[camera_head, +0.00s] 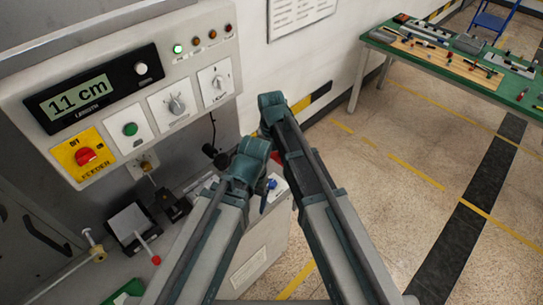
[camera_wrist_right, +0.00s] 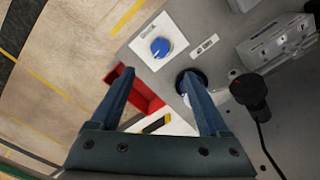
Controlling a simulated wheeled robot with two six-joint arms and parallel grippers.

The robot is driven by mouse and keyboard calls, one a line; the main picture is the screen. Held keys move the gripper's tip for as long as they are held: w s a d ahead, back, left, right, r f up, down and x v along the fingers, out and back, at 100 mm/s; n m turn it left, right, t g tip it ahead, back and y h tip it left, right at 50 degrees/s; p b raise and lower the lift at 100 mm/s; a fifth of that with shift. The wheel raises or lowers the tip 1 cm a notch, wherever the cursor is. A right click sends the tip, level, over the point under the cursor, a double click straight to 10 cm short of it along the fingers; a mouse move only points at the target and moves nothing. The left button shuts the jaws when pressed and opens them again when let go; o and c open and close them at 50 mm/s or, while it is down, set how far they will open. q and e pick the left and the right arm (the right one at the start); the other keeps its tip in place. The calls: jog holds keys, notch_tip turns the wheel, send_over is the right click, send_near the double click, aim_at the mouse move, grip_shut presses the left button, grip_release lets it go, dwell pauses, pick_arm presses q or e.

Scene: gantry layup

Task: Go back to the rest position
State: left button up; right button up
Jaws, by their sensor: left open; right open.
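My right gripper (camera_wrist_right: 157,85) is open and empty in the right wrist view, its two blue fingers apart above the machine's lower deck. In the head view the end of my right arm (camera_head: 273,107) is beyond the control panel's right edge, and its fingers cannot be made out. My left gripper (camera_head: 266,190) is lower, in front of the machine, largely hidden by its own wrist. Nothing shows held in it. Both arms are stretched forward, with their ends close together in the picture.
The control panel (camera_head: 203,47) at left reads 11 cm and has a red feeder knob (camera_head: 85,156). A blue knob (camera_wrist_right: 160,47) and a red tray (camera_wrist_right: 150,101) lie near my right fingers. A green-topped table (camera_head: 380,39) stands far right. The floor at right is open.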

pick_arm(q)
notch_tip(320, 180, down, 4)
jog(key=b, duration=0.4)
jog(key=shift+f, duration=0.2)
pick_arm(e)
jog(key=s+d+f+n, duration=0.2)
jog(key=s+d, duration=0.1)
jog(key=s, duration=0.5)
jog(key=s+d+f+n+h, duration=0.1)
jog(key=s+d+f+n, duration=0.1)
jog(key=s, duration=0.7)
jog(key=shift+s+d+f, duration=0.15)
jog(key=shift+s+d, duration=0.15)
jog(key=shift+d, duration=0.15)
jog(key=shift+a, duration=0.1)
